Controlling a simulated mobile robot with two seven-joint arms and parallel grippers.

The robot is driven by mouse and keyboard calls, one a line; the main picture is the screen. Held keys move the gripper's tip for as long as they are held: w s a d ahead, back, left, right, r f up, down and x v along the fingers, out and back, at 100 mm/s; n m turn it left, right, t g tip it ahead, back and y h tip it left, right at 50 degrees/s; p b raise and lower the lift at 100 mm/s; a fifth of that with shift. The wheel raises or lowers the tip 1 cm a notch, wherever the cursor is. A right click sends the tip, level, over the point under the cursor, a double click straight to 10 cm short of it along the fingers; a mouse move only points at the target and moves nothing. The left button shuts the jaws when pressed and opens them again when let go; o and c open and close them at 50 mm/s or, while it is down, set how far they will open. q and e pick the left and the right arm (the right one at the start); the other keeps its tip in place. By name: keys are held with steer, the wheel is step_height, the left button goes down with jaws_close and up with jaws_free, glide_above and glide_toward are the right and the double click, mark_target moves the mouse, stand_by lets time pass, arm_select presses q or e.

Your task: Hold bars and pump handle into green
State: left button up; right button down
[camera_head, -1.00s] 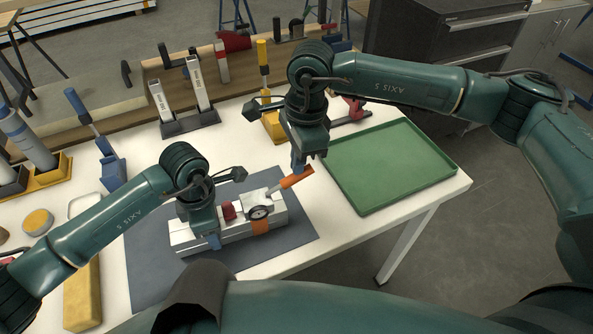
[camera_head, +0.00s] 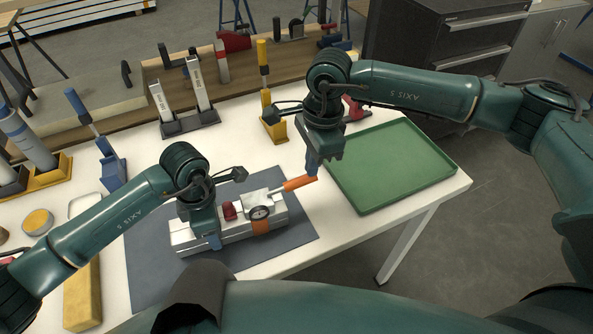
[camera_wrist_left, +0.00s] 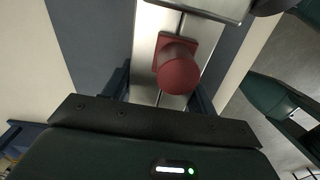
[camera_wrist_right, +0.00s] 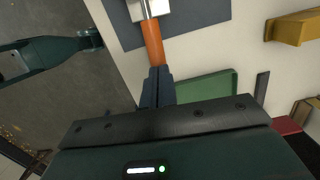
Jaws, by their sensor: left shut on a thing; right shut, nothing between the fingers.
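Silver bars (camera_head: 182,236) lie side by side on a dark mat, with an orange band around them. My left gripper (camera_head: 208,242) is shut on the bars near their left part; they also show in the left wrist view (camera_wrist_left: 150,25). On top are a red knob (camera_head: 229,211), also in the left wrist view (camera_wrist_left: 177,70), and a pump with a round gauge (camera_head: 260,213), too small to read. The orange pump handle (camera_head: 299,184) sticks out to the right. My right gripper (camera_head: 311,172) is shut and empty, its fingertips at the handle's outer end (camera_wrist_right: 152,42).
The dark mat (camera_head: 150,275) lies on a white table. A green tray (camera_head: 395,165) is right of my right gripper. A yellow-handled tool (camera_head: 272,125), a grey stand (camera_head: 190,122) and a blue tool (camera_head: 112,172) stand behind. A yellow block (camera_head: 82,295) lies at left.

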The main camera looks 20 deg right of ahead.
steer(key=shift+d, duration=0.1)
arm_select(q)
steer(key=shift+a, duration=0.1)
arm_select(e)
step_height(320, 180, up, 12)
steer(key=d, duration=0.1)
stand_by(0.4)
stand_by(0.9)
steer(key=shift+y, duration=0.8)
steer(key=f, duration=0.1)
steer(key=a+f, duration=0.2)
steer(key=shift+s+f, duration=0.15)
steer(key=shift+f, duration=0.2)
